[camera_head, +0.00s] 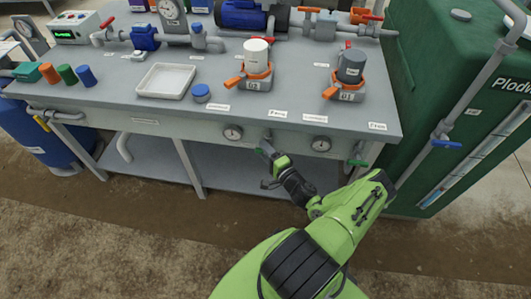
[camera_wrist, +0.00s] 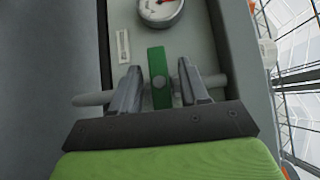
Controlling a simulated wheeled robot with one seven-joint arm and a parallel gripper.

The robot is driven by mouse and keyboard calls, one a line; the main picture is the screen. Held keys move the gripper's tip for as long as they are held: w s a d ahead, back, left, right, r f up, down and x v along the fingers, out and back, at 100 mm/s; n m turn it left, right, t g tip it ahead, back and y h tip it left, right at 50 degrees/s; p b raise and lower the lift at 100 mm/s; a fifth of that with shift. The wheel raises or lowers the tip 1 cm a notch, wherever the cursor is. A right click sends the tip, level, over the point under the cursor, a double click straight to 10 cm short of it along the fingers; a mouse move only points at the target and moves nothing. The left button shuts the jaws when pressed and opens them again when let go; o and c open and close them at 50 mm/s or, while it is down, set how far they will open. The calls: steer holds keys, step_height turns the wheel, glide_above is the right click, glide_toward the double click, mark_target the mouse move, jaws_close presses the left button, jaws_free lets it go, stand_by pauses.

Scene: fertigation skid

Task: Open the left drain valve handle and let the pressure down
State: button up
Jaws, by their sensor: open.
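The left drain valve's green handle (camera_wrist: 159,76) shows in the wrist view between my two fingers, with a small gap on each side. It lies crosswise to the grey drain pipe (camera_wrist: 90,98). My gripper (camera_wrist: 158,80) is open around the handle and not closed on it. In the head view my gripper (camera_head: 267,155) is under the bench's front edge, just right of and below the left pressure gauge (camera_head: 232,132). There the gripper largely hides the left valve. The gauge shows partly at the top of the wrist view (camera_wrist: 161,10); its reading is unclear.
A second green drain handle (camera_head: 357,163) hangs at the right, below the right gauge (camera_head: 321,144). The bench top (camera_head: 130,112) carries two filter housings, a white tray (camera_head: 166,81) and pipework. A green tank (camera_head: 440,80) stands close on the right. The floor in front is clear.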

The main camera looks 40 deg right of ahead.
jaws_close()
